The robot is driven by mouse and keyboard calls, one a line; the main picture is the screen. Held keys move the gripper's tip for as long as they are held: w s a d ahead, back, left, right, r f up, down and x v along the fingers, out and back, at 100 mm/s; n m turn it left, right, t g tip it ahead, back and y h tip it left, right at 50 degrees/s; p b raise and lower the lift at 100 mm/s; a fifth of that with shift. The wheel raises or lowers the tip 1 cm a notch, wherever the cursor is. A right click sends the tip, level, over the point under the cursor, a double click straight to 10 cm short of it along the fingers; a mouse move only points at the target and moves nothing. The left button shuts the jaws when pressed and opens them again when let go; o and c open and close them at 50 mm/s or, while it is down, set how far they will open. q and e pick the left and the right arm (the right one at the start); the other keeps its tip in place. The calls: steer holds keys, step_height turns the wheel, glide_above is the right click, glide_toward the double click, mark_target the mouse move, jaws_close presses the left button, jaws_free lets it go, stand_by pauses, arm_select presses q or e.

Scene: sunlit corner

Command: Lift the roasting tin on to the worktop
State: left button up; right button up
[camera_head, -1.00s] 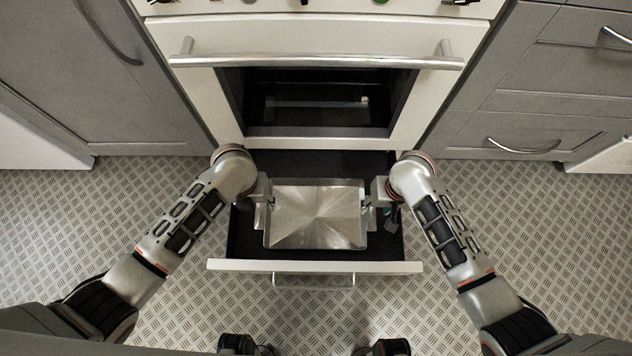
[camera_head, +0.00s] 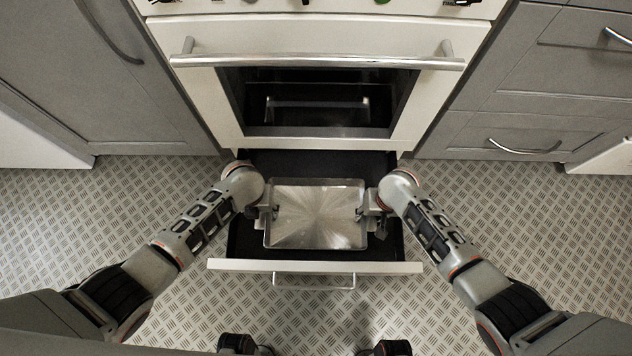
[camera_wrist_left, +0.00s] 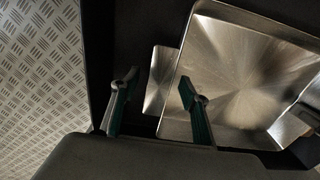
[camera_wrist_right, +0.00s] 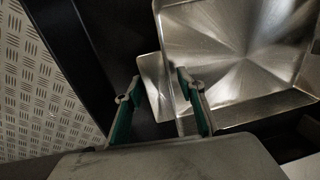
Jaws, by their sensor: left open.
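The roasting tin (camera_head: 317,215) is a shiny, shallow rectangular metal pan lying in the pulled-out drawer (camera_head: 240,240) under the oven. A flat metal tab sticks out at each of its sides. My left gripper (camera_head: 269,212) is at the tin's left side; in the left wrist view its open fingers (camera_wrist_left: 155,98) stand either side of a tab (camera_wrist_left: 158,78). My right gripper (camera_head: 364,213) is at the tin's right side. In the right wrist view its fingers (camera_wrist_right: 160,98) are apart, with the other tab (camera_wrist_right: 152,80) between them.
The oven door with its long bar handle (camera_head: 318,62) is just above and behind the drawer. The drawer's white front (camera_head: 315,267) and handle (camera_head: 313,282) face me. Grey cabinets (camera_head: 540,80) stand on both sides. The patterned floor (camera_head: 560,230) is clear. The worktop is not in view.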

arm_select(q)
jaws_close()
arm_select(e)
jaws_close()
arm_select(q)
steer(key=shift+w+d, duration=0.1)
arm_select(e)
steer(key=shift+w+a+r, duration=0.1)
